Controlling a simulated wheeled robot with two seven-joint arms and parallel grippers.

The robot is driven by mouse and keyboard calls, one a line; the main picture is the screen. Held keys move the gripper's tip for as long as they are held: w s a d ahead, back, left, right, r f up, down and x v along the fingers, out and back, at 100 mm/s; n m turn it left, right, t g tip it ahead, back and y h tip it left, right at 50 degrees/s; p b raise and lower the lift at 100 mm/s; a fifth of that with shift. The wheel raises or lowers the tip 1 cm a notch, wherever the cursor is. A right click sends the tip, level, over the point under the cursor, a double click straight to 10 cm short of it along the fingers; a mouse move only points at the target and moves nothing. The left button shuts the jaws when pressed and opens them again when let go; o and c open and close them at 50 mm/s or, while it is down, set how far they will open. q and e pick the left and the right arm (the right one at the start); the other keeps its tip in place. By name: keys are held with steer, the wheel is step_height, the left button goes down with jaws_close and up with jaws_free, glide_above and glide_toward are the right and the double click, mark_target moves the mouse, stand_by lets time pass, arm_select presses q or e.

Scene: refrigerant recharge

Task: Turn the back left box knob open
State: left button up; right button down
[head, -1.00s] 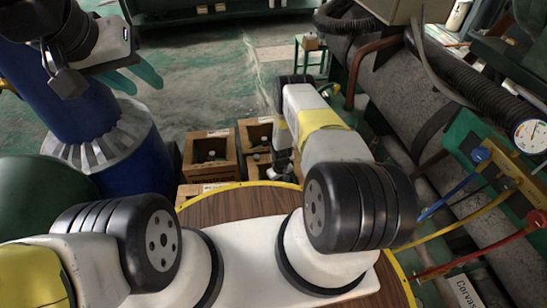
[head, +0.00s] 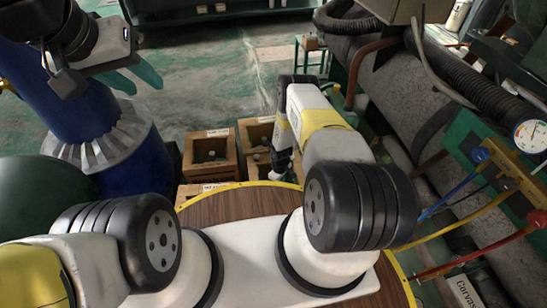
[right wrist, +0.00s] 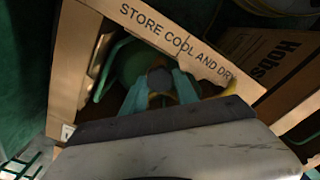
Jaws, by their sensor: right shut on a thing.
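My right gripper (right wrist: 160,98) is shut on a dark round knob (right wrist: 158,78) on top of a green cylinder (right wrist: 128,62), inside an open cardboard box marked "STORE COOL AND DRY" (right wrist: 178,38). Its teal fingers sit on both sides of the knob. In the head view the right wrist hangs over the boxes, and its fingertips are too small to make out. The back left box (head: 210,150) stands open there, with a dark cylinder top inside. I cannot tell from the head view which box holds the gripped knob. My left gripper (head: 138,78) is open and empty at the upper left.
Another box (head: 258,133) stands right of the back left box, partly behind my right arm. A round wooden table (head: 240,204) with a yellow rim lies in front. A blue cylinder (head: 135,150) stands left. Gauge and coloured hoses (head: 455,195) are at right.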

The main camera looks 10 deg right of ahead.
steer(key=c, duration=1.2)
jaws_free()
steer(key=shift+r, duration=3.9)
